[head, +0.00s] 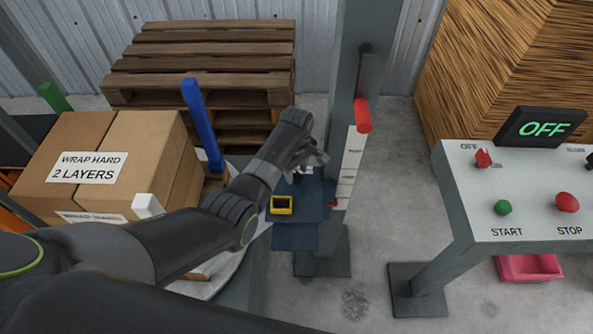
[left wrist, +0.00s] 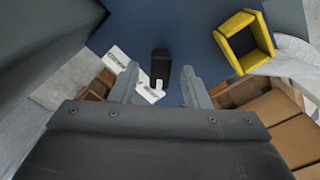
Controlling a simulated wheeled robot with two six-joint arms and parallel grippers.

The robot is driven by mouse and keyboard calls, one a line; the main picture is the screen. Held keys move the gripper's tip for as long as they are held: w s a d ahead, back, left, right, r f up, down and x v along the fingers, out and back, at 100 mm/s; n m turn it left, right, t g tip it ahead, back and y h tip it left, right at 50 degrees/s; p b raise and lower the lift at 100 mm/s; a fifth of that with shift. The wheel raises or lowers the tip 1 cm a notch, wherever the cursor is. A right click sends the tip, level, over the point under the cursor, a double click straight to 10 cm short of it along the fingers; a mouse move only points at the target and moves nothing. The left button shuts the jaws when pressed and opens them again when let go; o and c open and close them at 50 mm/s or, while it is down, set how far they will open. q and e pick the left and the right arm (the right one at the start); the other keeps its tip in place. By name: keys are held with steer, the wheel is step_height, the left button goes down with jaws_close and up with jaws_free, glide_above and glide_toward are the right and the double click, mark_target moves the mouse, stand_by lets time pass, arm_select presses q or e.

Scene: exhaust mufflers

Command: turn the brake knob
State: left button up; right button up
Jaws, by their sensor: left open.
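The brake knob (left wrist: 160,66) looks like a black knob with a white mark, on the dark blue carriage (left wrist: 195,30) in the left wrist view. White printed labels (left wrist: 150,93) lie beside it. My left gripper (left wrist: 158,82) is open and empty, with its two grey fingers on either side of the knob in the picture. I cannot tell whether they touch it. In the head view my left gripper (head: 312,160) is over the blue carriage (head: 295,237) by the grey mast, and it mostly hides the knob. My right gripper is not in view.
A yellow frame (head: 281,205) sits on the carriage close to my gripper. Cartons (head: 95,150) and a blue post (head: 203,125) stand left. A control panel (head: 530,225) reading OFF stands right, with clear floor between.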

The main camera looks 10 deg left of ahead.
arm_select(q)
steer(key=shift+f, duration=0.15)
jaws_close()
